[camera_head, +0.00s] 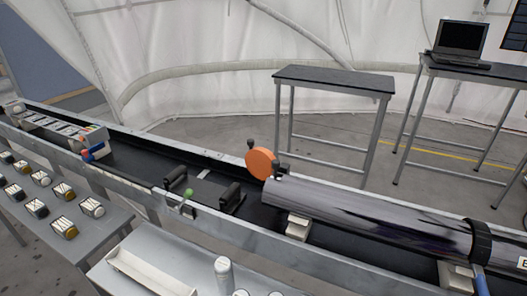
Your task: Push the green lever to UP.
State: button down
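A small green knob (188,193), which appears to be the end of the green lever, shows at the front rail of the long black bench, left of the picture's middle. A small pale bracket (188,211) sits just below it on the rail. The lever is too small here for me to tell its exact angle or any UP mark. My gripper does not show in this view.
A long grey cylinder (370,215) lies along the bench at right, with an orange disc (261,163) at its left end. Two black handles (230,196) stand near the knob. A light tray (160,272) and a table with small pieces (110,232) stand in front.

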aim_at(189, 193)
jog(key=i+j+u, duration=0.1)
jog(key=j+u, duration=0.25)
jog(key=i+j+u, duration=0.15)
jog(key=u, duration=0.2)
jog(key=i+j+u, duration=0.15)
jog(key=u, duration=0.25)
jog(key=j, duration=0.1)
